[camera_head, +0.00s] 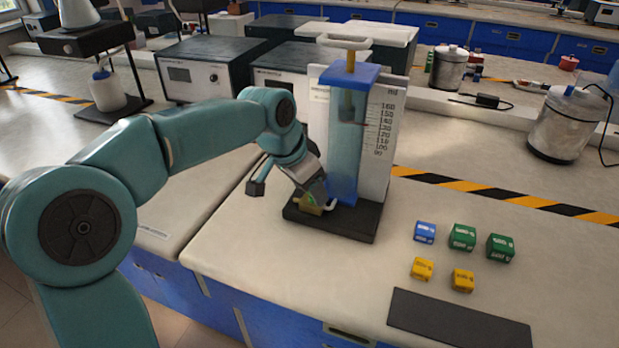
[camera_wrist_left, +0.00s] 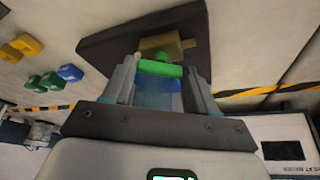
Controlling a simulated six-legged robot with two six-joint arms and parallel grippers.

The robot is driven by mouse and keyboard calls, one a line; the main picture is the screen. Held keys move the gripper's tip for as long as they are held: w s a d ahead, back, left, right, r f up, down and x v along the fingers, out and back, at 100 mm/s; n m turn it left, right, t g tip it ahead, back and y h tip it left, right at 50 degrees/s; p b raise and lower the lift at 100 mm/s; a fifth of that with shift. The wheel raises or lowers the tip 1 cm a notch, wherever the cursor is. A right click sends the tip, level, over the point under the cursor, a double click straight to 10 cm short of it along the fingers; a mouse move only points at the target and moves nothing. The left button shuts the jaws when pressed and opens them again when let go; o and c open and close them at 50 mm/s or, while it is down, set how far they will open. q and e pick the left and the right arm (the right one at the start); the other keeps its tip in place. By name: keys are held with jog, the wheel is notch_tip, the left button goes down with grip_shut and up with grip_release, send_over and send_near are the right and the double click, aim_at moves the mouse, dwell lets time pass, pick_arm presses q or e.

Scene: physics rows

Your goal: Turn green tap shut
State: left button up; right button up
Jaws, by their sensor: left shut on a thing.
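The green tap (camera_wrist_left: 157,70) is a small green bar on a brass valve body (camera_wrist_left: 168,46), which also shows in the head view (camera_head: 308,206). The valve sits low at the front of a clear column of blue liquid (camera_head: 344,150) on a black base (camera_head: 345,221). My left gripper (camera_wrist_left: 160,76) is shut on the green tap, with a finger on each side of the bar. In the head view my left gripper (camera_head: 316,196) reaches down to the valve and mostly hides the tap. My right gripper is not in view.
A scale board (camera_head: 381,130) stands behind the column. Blue (camera_head: 424,232), green (camera_head: 462,237) and yellow (camera_head: 422,269) cubes lie to the right, by a dark mat (camera_head: 458,320). Grey instruments (camera_head: 205,66) stand behind my arm.

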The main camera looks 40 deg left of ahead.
pick_arm(q)
jog(key=m+p, duration=0.1)
jog(key=m, duration=0.1)
jog(key=m+h+p, duration=0.1)
jog(key=m, duration=0.1)
jog(key=m+g+h+p, duration=0.1)
jog(key=m+p, duration=0.1)
jog(key=shift+w+a+r, duration=0.2)
jog(key=shift+a, duration=0.05)
jog(key=m+g+h+p, duration=0.1)
jog(key=m+p, duration=0.1)
jog(key=m, duration=0.1)
jog(key=shift+w+m, duration=0.15)
jog(key=shift+m, duration=0.15)
jog(key=shift+a+f+m+g+p, duration=0.1)
jog(key=shift+m+g+p, duration=0.45)
jog(key=shift+m, duration=0.55)
jog(key=o, duration=1.1)
jog(key=shift+c, duration=0.2)
jog(key=p+v, duration=0.4)
jog(key=v, duration=1.2)
jog(key=shift+a, duration=0.2)
